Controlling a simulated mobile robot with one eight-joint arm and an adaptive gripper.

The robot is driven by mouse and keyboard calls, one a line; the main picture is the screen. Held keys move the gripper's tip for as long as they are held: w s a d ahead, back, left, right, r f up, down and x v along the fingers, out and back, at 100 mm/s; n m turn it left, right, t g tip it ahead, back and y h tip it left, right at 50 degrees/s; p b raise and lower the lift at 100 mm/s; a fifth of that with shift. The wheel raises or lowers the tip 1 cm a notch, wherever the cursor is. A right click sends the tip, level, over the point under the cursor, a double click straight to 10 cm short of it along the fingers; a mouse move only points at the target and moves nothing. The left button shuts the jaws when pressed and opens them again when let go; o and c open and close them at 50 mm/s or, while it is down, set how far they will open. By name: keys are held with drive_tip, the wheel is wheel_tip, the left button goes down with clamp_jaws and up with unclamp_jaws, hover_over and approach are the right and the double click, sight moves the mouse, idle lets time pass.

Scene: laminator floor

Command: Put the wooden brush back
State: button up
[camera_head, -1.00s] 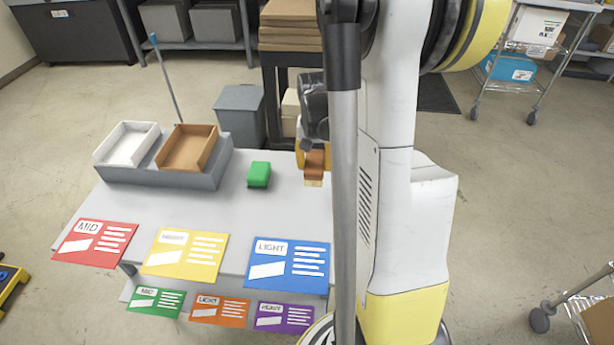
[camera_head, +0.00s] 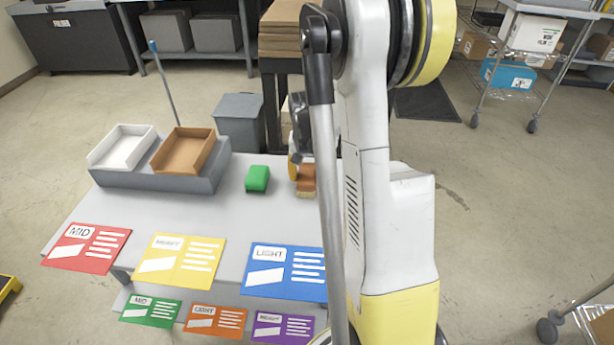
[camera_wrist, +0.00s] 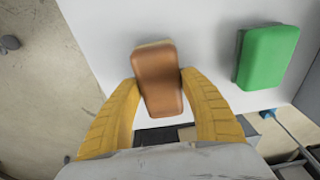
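The wooden brush (camera_head: 306,176), brown with a paler lower part, is at the right of the grey table, just left of my arm. In the wrist view the brush (camera_wrist: 158,80) lies between the two yellow fingers of my gripper (camera_wrist: 160,77), which touch its sides. My gripper is shut on it. In the head view my gripper (camera_head: 293,168) is mostly hidden behind the arm and the brush. Whether the brush touches the table top (camera_head: 215,215) is hard to tell. A green block (camera_head: 257,178) sits left of the brush, apart from it.
A white tray (camera_head: 97,161) and a brown tray (camera_head: 205,158), both looking empty, sit on a grey riser (camera_head: 150,181) at the table's back left. Coloured cards, including a yellow one (camera_head: 180,258), line the front. The table between riser and cards is clear. A grey bin (camera_head: 240,120) stands behind.

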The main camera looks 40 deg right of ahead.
sight(306, 178)
drive_tip(key=shift+o, duration=1.3)
wheel_tip(306, 178, up, 12)
drive_tip(key=s+a+p, duration=0.1)
drive_tip(key=p, duration=0.4)
drive_tip(key=s+a+r+n+t, duration=0.1)
drive_tip(key=a+r+n, duration=0.1)
drive_tip(key=a+r, duration=0.35)
drive_tip(key=s+a+r+n+t, duration=0.1)
drive_tip(key=a+r+n+t, duration=0.1)
drive_tip(key=a, duration=0.6)
drive_tip(key=s+a+r+n+t, duration=0.1)
drive_tip(key=s+a+n, duration=0.2)
drive_tip(key=a, duration=0.4)
drive_tip(key=s+a+r+n+t+y, duration=0.1)
drive_tip(key=s+a+n+t, duration=0.1)
drive_tip(key=s+a, duration=0.3)
drive_tip(key=a+n, duration=0.1)
drive_tip(key=a, duration=0.1)
drive_tip(key=shift+s+a+r, duration=0.15)
drive_tip(key=shift+s+a, duration=0.2)
